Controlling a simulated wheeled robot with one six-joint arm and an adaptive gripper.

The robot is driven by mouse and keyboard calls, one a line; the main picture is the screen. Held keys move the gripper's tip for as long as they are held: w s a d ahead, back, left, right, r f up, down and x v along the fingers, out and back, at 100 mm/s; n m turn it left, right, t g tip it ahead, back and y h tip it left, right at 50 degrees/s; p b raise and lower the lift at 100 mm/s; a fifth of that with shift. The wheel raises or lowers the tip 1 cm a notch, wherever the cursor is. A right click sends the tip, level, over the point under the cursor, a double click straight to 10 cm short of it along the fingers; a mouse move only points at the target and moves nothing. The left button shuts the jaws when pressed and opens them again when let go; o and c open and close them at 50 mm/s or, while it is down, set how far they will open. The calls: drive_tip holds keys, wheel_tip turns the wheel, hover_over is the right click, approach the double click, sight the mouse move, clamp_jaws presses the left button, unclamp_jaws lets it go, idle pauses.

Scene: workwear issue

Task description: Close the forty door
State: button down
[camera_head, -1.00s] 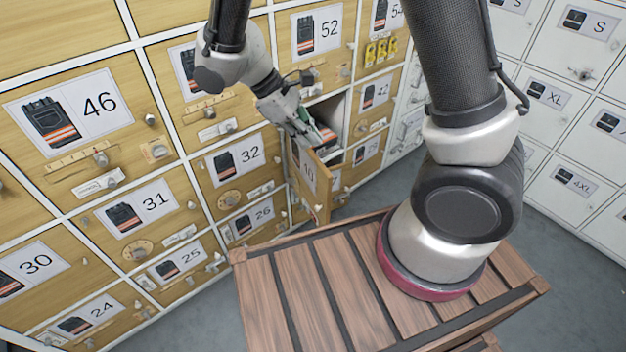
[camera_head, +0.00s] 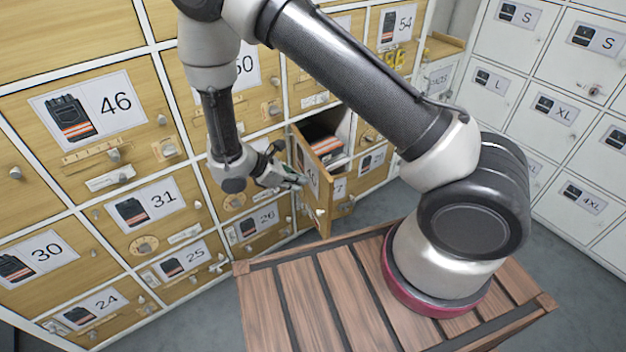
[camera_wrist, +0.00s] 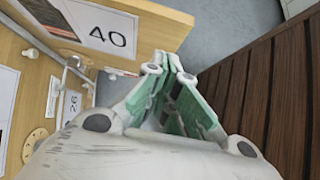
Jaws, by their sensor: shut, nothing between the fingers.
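The forty door (camera_head: 315,172) stands open, swung out from the wooden locker wall. Its compartment shows folded dark and orange workwear (camera_head: 322,142) inside. In the wrist view the outer face of the door (camera_wrist: 125,35) carries a label with the number 40. My gripper (camera_head: 300,182) is shut and empty, on the left, outer side of the door. In the wrist view its green-padded fingers (camera_wrist: 180,85) lie just below and right of the label, close to the door's edge. I cannot tell whether they touch the door.
A slatted wooden bench or crate (camera_head: 340,290), also in the wrist view (camera_wrist: 270,90), bears my arm's base and stands close in front. Locker doors 31 (camera_head: 140,212) and 26 (camera_head: 257,221) are shut. White lockers (camera_head: 560,110) line the right. Grey floor shows between.

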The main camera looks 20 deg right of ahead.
sight(325, 185)
drive_tip(key=shift+w+d+f, duration=0.1)
drive_tip(key=shift+d+f, duration=0.05)
drive_tip(key=shift+d, duration=0.7)
drive_tip(key=shift+w+d+f, duration=0.1)
drive_tip(key=shift+d+f, duration=0.1)
drive_tip(key=shift+d, duration=0.6)
drive_tip(key=shift+w+d+f, duration=0.1)
drive_tip(key=shift+d+f, duration=0.05)
drive_tip(key=shift+d, duration=0.7)
